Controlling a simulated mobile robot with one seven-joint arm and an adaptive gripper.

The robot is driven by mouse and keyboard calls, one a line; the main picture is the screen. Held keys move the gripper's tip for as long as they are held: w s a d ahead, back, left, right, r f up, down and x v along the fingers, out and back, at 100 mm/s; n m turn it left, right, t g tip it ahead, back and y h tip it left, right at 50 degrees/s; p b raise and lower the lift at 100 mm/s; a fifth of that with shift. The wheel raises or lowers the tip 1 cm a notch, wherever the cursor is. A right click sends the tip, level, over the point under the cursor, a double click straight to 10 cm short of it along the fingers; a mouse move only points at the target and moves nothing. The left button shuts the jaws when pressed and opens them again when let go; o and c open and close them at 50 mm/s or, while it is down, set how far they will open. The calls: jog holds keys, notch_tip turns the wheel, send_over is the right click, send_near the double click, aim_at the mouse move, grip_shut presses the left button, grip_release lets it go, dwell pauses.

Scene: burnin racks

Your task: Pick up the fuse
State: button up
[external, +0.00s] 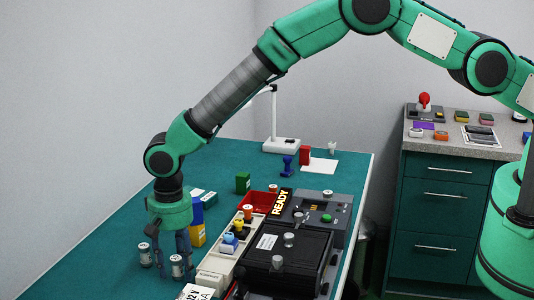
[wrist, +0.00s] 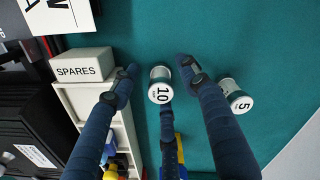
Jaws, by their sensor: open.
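Two small white-and-silver fuses stand on the green bench top. The fuse marked 10 (wrist: 160,93) is between the spread fingers of my gripper (wrist: 158,76) in the wrist view, with gaps showing at the two side fingers. It also shows in the external view (external: 177,267), at my gripper (external: 181,246). The fuse marked 5 (wrist: 239,102) stands outside the fingers, to the right in the wrist view, and to the left in the external view (external: 145,256). My gripper is open, pointing down and holding nothing. Whether a finger touches the 10 fuse is unclear.
A beige tray marked SPARES (wrist: 82,67) runs close beside the fingers and holds several coloured parts. A black box (external: 286,258) and a grey panel with a READY sign (external: 280,202) stand right of it. A blue-and-yellow object (external: 197,222) is behind my gripper. Bench left is clear.

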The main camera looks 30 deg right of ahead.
aim_at(176, 258)
dwell(0.3)
grip_shut()
jog(key=shift+r, duration=5)
